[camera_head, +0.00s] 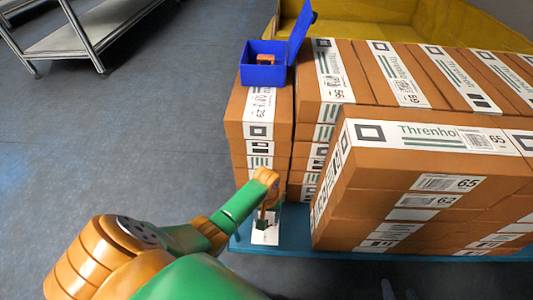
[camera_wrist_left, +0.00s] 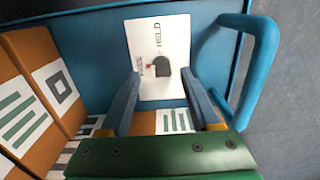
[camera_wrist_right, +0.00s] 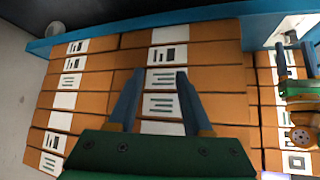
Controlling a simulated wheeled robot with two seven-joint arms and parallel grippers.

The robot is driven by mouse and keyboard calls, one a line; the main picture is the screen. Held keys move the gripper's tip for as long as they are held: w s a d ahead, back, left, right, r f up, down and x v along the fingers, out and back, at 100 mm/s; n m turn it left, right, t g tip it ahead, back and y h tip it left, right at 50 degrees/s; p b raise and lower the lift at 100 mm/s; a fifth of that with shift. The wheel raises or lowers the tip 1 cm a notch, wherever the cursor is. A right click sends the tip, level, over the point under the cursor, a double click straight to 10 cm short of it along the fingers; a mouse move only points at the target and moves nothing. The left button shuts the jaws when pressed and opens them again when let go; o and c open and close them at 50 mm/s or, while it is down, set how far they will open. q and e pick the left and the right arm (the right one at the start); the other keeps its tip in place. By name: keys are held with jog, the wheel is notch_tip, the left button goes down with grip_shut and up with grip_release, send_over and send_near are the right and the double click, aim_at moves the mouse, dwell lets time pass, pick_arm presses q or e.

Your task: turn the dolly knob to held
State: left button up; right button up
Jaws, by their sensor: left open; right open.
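The dolly knob (camera_wrist_left: 161,82) is a small dark piece on a white plate (camera_wrist_left: 172,38) marked HELD, with a second, less legible label and a small red mark beside it. The plate is on the blue dolly. In the left wrist view, my left gripper (camera_wrist_left: 161,85) is open, its two fingers on either side of the knob; contact cannot be told. In the head view the left arm reaches down to the plate (camera_head: 264,232) and partly hides it. My right gripper (camera_wrist_right: 157,78) is open and empty, facing stacked boxes; only its fingertips (camera_head: 398,291) show in the head view.
Stacked brown boxes (camera_head: 400,160) fill the dolly (camera_head: 290,243) beside the plate. A blue bar handle (camera_wrist_left: 262,60) stands close by the left gripper. An open blue bin (camera_head: 262,72) sits on a box stack. The floor at left is clear up to a metal rack (camera_head: 90,38).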

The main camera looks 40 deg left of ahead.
pick_arm(q)
jog(key=shift+s+f+b, duration=0.1)
jog(key=shift+f+b, duration=0.25)
jog(key=shift+f, duration=0.25)
grip_shut()
pick_arm(e)
jog(key=w+a+r+t, duration=0.1)
jog(key=w+r+t, duration=0.3)
jog(key=r, duration=0.1)
jog(key=shift+a+y, duration=0.35)
jog(key=shift+y, duration=0.05)
